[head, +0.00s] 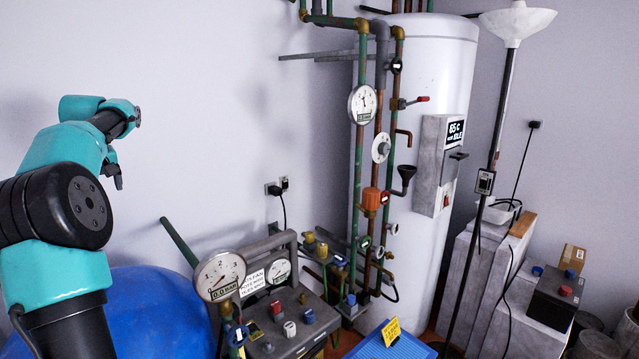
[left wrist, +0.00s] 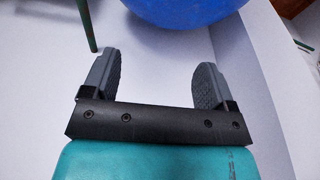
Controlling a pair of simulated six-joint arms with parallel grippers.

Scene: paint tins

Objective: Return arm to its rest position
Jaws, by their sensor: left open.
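My left arm (head: 60,220) comes in from the left edge of the head view, teal and black, folded upward and bent at its joints. A small dark part at its end, near the wall, looks like part of my left gripper. In the left wrist view, my left gripper (left wrist: 157,62) is open, its two grey fingers wide apart with nothing between them. Pale wall or floor shows behind the fingers. My right arm and right gripper are in neither view.
A large blue ball-like object (head: 160,305) sits below my left arm; it also shows in the left wrist view (left wrist: 185,8). A gauge panel (head: 285,315), pipes (head: 361,180) and a white tank (head: 435,100) stand to the right. The wall beside the arm is bare.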

